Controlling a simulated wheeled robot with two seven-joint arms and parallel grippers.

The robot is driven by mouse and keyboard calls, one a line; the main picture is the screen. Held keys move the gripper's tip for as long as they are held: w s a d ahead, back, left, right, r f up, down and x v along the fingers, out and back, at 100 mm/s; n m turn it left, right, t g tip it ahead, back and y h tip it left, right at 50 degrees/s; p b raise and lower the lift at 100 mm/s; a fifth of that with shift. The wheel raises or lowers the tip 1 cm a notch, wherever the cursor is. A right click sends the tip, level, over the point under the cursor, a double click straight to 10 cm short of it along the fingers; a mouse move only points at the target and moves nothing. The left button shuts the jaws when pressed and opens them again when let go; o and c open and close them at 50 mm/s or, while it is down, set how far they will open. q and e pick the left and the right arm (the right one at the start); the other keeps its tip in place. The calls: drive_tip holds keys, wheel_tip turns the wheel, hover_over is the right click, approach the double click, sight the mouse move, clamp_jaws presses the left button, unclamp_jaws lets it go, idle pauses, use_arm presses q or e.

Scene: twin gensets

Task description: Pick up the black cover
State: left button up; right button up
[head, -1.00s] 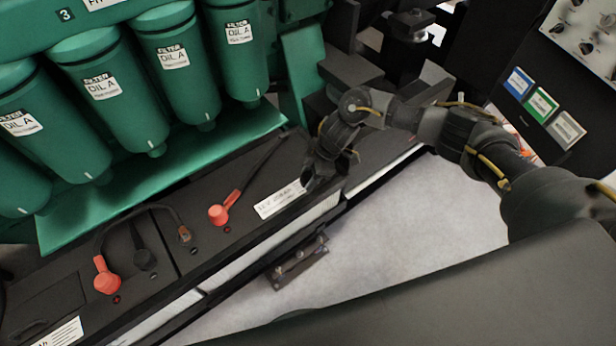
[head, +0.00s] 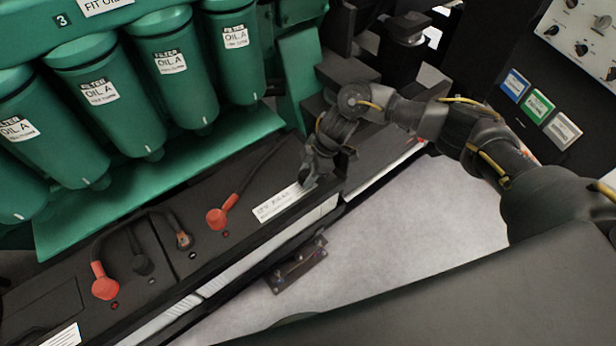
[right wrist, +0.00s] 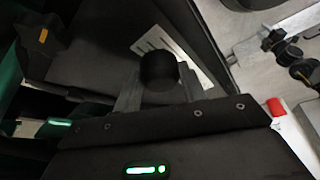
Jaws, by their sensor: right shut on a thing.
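My right gripper (head: 310,180) is over the right end of the dark battery top, close to a white label. In the right wrist view, a round black cover (right wrist: 159,70) sits between the fingers of the right gripper (right wrist: 158,90), which is shut on it. The head view does not show the held cover clearly, because the gripper hides it. I cannot tell whether it still touches the battery. Another black cover (head: 143,263) sits on the left battery, apart from my gripper. My left gripper is not in view.
Red covers (head: 217,218) (head: 104,285) with cables sit on the battery tops. Green oil filters (head: 176,75) hang above and behind the batteries. A metal bracket (head: 299,268) is on the pale floor (head: 400,230). A control panel (head: 585,40) stands at the upper right.

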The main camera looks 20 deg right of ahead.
drive_tip(key=s+a+r, duration=0.6)
drive_tip(key=s+r, duration=0.4)
drive_tip(key=s, duration=0.3)
drive_tip(key=w+d+r+m+t, duration=0.1)
drive_tip(key=d+r+m, duration=0.2)
drive_tip(key=d+r, duration=0.2)
drive_tip(key=w+d+r+m+t+h, duration=0.1)
drive_tip(key=w+d+r+m, duration=0.1)
drive_tip(key=d, duration=0.7)
wheel_tip(320, 180, up, 3)
drive_tip(key=shift+w+f+m+p, duration=0.1)
drive_tip(key=shift+w+m+p, duration=0.2)
drive_tip(key=shift+m, duration=0.2)
